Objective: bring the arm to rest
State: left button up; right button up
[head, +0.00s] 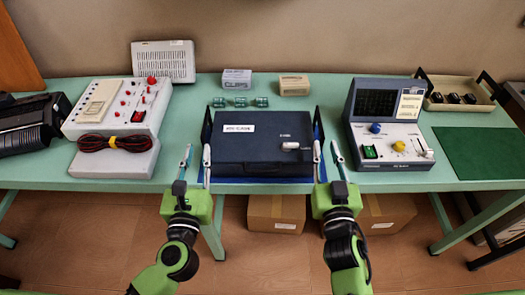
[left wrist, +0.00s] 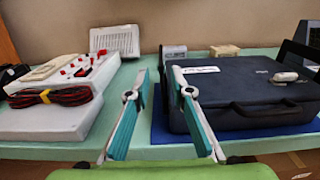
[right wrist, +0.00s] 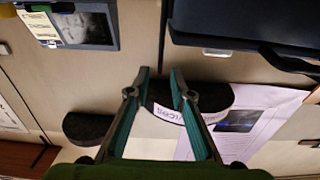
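My left gripper (head: 197,155) is at the table's front edge, just left of the dark blue case (head: 262,140). It is open and empty; its two fingertips are apart in the left wrist view (left wrist: 159,75). My right gripper (head: 326,150) is at the front edge, just right of the case. It is also open, with nothing between its fingertips in the right wrist view (right wrist: 159,75). Both arms reach up from the bottom of the head view. The case is closed and lies on a blue mat (head: 262,180), with a white label and a small white item on top.
A grey device with red knobs (head: 120,105) and coiled cables (head: 113,142) stands left. A screen device (head: 385,125) stands right of the case. Small boxes (head: 237,78) are behind it. A tray (head: 440,103) and green mat (head: 482,153) are far right. Cardboard boxes (head: 276,212) stand below.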

jog(key=shift+s, duration=0.8)
jog(key=shift+d, duration=0.1)
